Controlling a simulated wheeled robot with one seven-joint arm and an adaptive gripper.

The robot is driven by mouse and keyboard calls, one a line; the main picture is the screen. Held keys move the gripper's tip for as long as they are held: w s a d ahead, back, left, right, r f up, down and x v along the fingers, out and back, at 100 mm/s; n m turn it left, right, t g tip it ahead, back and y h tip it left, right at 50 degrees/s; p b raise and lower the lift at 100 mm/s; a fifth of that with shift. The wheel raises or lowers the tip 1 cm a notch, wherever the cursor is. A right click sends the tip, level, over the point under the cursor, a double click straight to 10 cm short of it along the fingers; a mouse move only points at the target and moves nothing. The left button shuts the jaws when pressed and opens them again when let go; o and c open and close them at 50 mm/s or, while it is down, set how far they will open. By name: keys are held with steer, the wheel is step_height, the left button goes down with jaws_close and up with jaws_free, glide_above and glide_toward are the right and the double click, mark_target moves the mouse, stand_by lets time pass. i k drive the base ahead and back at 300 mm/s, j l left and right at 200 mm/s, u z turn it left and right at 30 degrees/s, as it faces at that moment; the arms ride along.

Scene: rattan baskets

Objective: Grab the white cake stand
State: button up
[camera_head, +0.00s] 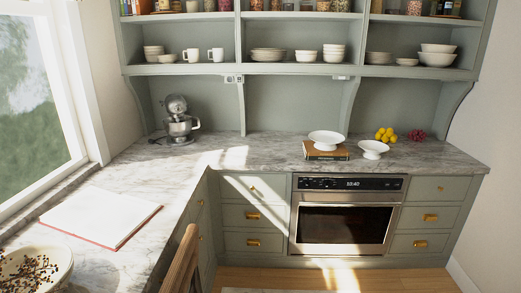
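Two white footed stands are on the marble counter at the back, right of centre. My gripper is not in view, and nothing touches either stand.
Yellow fruit (385,134) and a red bunch (416,135) lie right of the stands. A mixer (177,121) stands in the back left corner. The oven (343,220) is below the stands. A wooden chair back (182,264) stands in front. Counter left of the stands is clear.

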mark_target(325, 141)
steer(key=i+z, duration=0.1)
steer(key=i, duration=0.4)
steer(key=i+j+z, duration=0.1)
steer(key=i, duration=0.4)
steer(key=i+j+z, duration=0.1)
steer(key=i, duration=0.35)
steer(key=i+j+z, duration=0.15)
steer(key=i, duration=0.35)
steer(key=i+j+z, duration=0.2)
steer(key=i+z, duration=0.2)
steer(key=i+j+z, duration=0.55)
steer(key=z, duration=0.2)
steer(key=i+j+z, duration=0.2)
steer(key=j+z, duration=0.15)
steer(key=j, duration=0.2)
